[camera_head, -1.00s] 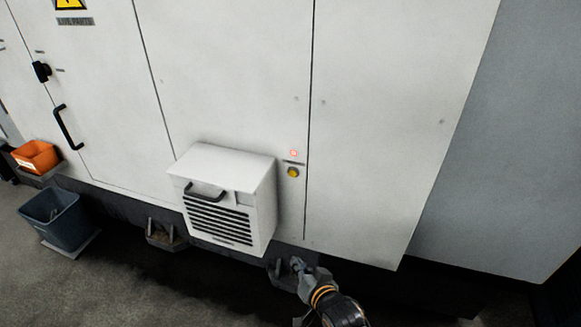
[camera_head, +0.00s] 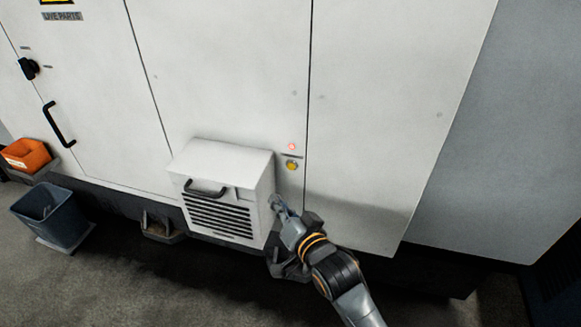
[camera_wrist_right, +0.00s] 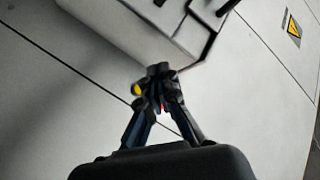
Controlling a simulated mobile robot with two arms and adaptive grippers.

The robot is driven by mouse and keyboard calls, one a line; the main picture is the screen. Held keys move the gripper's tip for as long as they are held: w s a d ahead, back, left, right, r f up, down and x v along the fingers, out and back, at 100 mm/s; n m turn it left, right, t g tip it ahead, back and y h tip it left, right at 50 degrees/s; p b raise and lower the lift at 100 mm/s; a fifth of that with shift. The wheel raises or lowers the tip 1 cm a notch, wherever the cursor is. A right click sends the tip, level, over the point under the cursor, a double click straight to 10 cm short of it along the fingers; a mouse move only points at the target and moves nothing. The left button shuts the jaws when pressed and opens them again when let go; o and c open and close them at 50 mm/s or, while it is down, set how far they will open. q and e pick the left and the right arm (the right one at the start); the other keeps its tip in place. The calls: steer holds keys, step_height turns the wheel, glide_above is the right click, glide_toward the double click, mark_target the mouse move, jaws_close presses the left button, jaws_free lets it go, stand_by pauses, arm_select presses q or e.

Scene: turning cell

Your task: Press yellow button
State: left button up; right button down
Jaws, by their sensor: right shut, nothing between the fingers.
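The yellow button (camera_head: 292,165) is a small round knob on the white cabinet panel, just below a lit red lamp (camera_head: 292,146) and left of a vertical panel seam. My right gripper (camera_head: 276,200) is shut and empty. In the head view its tips are below and a little left of the button, close to the right side of the vented box. I cannot tell the gap to the panel. My left gripper is not in view.
A white vented box (camera_head: 222,165) with a black handle juts out of the cabinet left of the button. An orange bin (camera_head: 27,155) and a grey-blue bin (camera_head: 52,213) stand at the far left. The panel right of the button is flat and clear.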

mark_target(291, 166)
steer(key=w+d+b, duration=0.1)
steer(key=w, duration=0.1)
steer(key=w+d+b, duration=0.1)
steer(key=w, duration=0.2)
steer(key=w+b, duration=0.1)
steer(key=w, duration=0.2)
steer(key=shift+w+d, duration=0.15)
steer(key=shift+d, duration=0.25)
stand_by(1.1)
steer(key=shift+w+d, duration=0.1)
steer(key=shift+w, duration=0.3)
steer(key=shift+w+d+r, duration=0.1)
steer(key=shift+w+d, duration=0.05)
steer(key=shift+w, duration=0.2)
stand_by(0.7)
steer(key=shift+s+p, duration=0.1)
steer(key=shift+p, duration=0.2)
steer(key=shift+s+a+p, duration=0.25)
steer(key=shift+s+p, duration=0.3)
steer(key=shift+s, duration=0.15)
